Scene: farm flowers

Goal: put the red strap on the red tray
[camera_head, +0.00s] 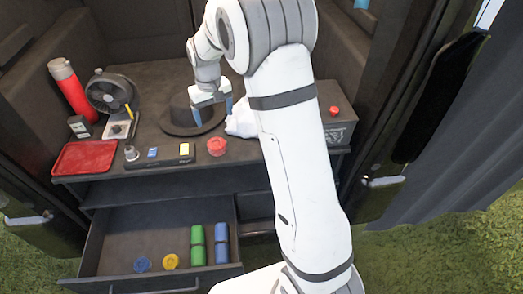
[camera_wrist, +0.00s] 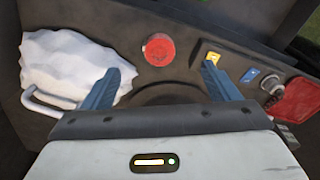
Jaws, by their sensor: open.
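The red strap (camera_head: 217,146), a rolled-up coil, sits near the front edge of the worktop. In the wrist view the red strap (camera_wrist: 158,49) lies beyond my fingertips, between their lines and apart from them. The red tray (camera_head: 85,157) lies flat at the worktop's front left corner and looks empty; the wrist view shows part of the red tray (camera_wrist: 298,100) at the right edge. My gripper (camera_head: 212,110) is open and empty above the dark hat, behind the red strap; its blue fingers (camera_wrist: 163,78) are spread in the wrist view.
The dark hat (camera_head: 180,119) is under my gripper. A white cloth (camera_head: 241,119) lies to its right. A black holder (camera_head: 160,159) stands between strap and tray. A fan (camera_head: 110,92) and red flask (camera_head: 70,90) stand left. The open drawer (camera_head: 150,225) below holds coloured rolls.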

